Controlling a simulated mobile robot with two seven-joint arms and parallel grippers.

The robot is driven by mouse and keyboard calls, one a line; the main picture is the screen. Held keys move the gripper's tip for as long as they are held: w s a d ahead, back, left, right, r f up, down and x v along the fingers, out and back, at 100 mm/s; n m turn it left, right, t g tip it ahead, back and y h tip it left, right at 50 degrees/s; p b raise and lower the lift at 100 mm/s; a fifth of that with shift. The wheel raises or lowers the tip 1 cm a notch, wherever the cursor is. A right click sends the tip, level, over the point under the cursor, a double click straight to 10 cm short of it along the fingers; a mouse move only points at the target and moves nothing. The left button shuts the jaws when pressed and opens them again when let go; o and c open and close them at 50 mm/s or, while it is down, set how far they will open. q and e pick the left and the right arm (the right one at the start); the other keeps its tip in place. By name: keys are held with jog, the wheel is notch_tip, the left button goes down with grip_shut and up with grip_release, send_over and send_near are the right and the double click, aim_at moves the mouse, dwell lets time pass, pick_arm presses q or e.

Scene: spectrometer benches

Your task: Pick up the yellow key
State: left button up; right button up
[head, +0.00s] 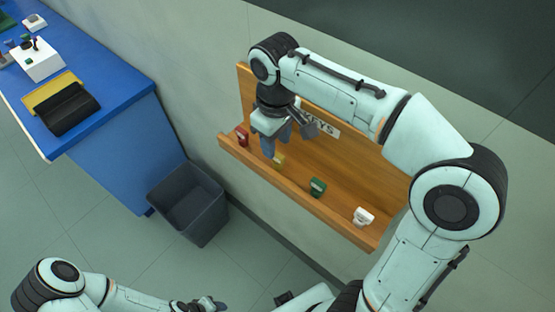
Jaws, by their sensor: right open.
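The yellow key (279,160) sits on the wooden key shelf, partly hidden by my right gripper. My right gripper (284,148) is open, pointing down in front of the shelf's back board, just above and around the yellow key's place; I cannot tell whether it touches the key. My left gripper (212,305) is low at the bottom edge, far from the shelf, and its fingers are too small to read.
The wooden shelf (300,205) also holds a red key (242,137), a green key (318,187) and a white key (363,217). A grey bin (188,203) stands below it. A blue bench (120,95) with a white block (38,62) is at left.

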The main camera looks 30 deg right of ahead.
aim_at(278, 154)
notch_tip(278, 154, down, 5)
jog(key=shift+s+d+r+b, duration=0.15)
jog(key=shift+b, duration=0.2)
grip_shut()
